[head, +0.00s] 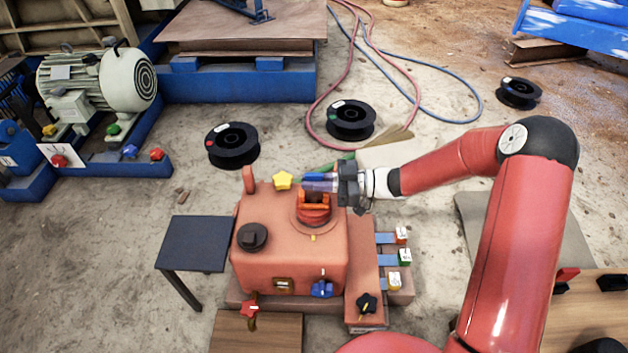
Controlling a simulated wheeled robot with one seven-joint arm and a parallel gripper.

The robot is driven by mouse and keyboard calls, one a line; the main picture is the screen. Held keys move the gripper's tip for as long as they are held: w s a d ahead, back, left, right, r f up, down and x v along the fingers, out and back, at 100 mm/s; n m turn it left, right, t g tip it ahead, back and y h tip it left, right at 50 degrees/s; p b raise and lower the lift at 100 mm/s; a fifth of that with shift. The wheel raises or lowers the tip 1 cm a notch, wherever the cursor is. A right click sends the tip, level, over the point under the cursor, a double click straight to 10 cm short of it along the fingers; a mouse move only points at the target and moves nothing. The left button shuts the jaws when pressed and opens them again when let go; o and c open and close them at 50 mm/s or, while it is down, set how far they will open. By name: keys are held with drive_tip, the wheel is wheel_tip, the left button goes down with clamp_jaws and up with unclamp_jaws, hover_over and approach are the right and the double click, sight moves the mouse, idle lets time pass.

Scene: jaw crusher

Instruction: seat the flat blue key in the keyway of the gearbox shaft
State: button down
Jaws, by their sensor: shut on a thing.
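The red gearbox (290,262) stands in the middle of the head view. An upright round shaft or collar (313,217) rises from the right side of its top, with orange upright parts at its upper end. My gripper (322,184) reaches in from the right, just above and behind this shaft. It is shut on a blue piece, which seems to be the flat blue key (317,177). Whether the key touches the shaft cannot be told. The keyway is not clearly visible, partly hidden by the orange parts and the gripper.
A yellow star knob (283,181) and a black cap (252,237) sit on the gearbox top. A dark side table (194,244) stands at left. Black spools (232,145) and hoses lie behind. Blue bars with coloured tags (387,260) stick out at right.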

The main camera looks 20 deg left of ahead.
drive_tip(key=shift+f+b, duration=0.65)
drive_tip(key=shift+f, duration=0.45)
drive_tip(key=c, duration=1.4)
unclamp_jaws()
drive_tip(key=v, duration=0.7)
drive_tip(key=shift+d, duration=0.4)
drive_tip(key=shift+w, duration=0.1)
